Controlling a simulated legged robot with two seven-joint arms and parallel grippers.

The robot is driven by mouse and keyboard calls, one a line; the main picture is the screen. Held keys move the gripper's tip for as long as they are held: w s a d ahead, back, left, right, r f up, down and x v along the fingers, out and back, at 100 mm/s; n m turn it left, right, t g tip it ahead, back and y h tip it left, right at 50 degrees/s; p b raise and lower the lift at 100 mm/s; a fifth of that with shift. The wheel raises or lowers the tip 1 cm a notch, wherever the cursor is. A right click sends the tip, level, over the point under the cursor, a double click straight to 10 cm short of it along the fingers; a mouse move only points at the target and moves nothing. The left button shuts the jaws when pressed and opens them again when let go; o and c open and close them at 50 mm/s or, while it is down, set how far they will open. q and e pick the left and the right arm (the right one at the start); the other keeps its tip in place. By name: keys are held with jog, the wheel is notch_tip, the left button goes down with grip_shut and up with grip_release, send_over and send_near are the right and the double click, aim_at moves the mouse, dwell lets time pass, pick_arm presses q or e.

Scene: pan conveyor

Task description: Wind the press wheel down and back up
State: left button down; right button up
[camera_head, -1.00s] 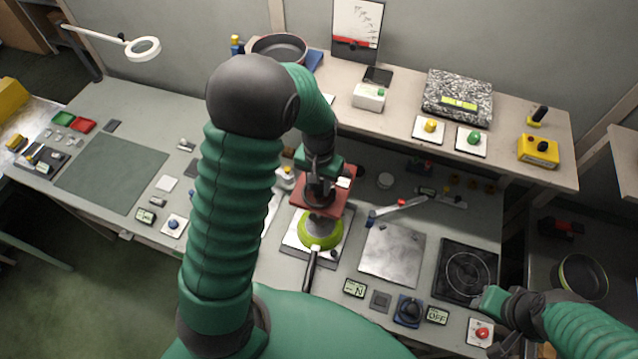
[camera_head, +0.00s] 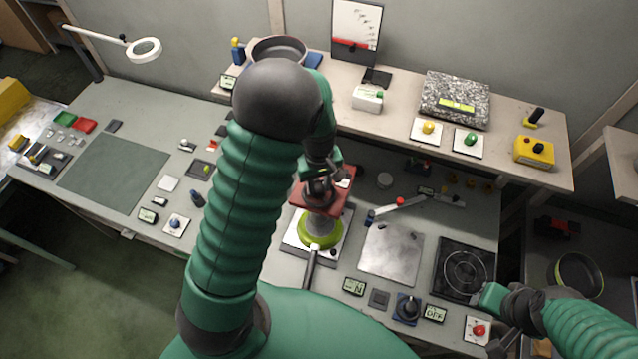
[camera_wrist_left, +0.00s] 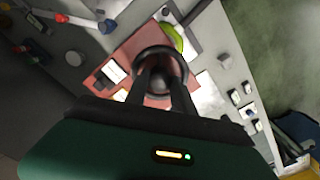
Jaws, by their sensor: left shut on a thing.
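The press has a red head (camera_head: 311,196) with a dark ring-shaped wheel on top; the wheel (camera_wrist_left: 139,58) shows clearly in the left wrist view. My left gripper (camera_head: 320,183) is above the press. In the wrist view its two fingers (camera_wrist_left: 163,84) reach down to the wheel, shut on it. The fingers hide part of the wheel. A lime-green pan (camera_head: 322,236) sits under the press head, its handle pointing to the front. My right gripper (camera_head: 503,343) is at the lower right, beside the red button; its fingers are unclear.
A metal plate (camera_head: 391,257) and a dark hob (camera_head: 463,270) lie right of the press. Small parts lie left of the press. The dark green mat (camera_head: 113,174) is clear.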

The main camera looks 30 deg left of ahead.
aim_at(319, 186)
pick_arm(q)
jog(key=shift+w+a+r, duration=0.1)
jog(key=shift+w+r, duration=0.1)
jog(key=shift+w, duration=0.1)
jog(key=c, duration=1.3)
grip_release()
jog(key=shift+o, duration=1.2)
jog(key=shift+s+f, duration=0.1)
jog(key=shift+f, duration=0.05)
notch_tip(319, 186, up, 17)
jog(key=b, duration=0.3)
jog(key=shift+f, duration=0.15)
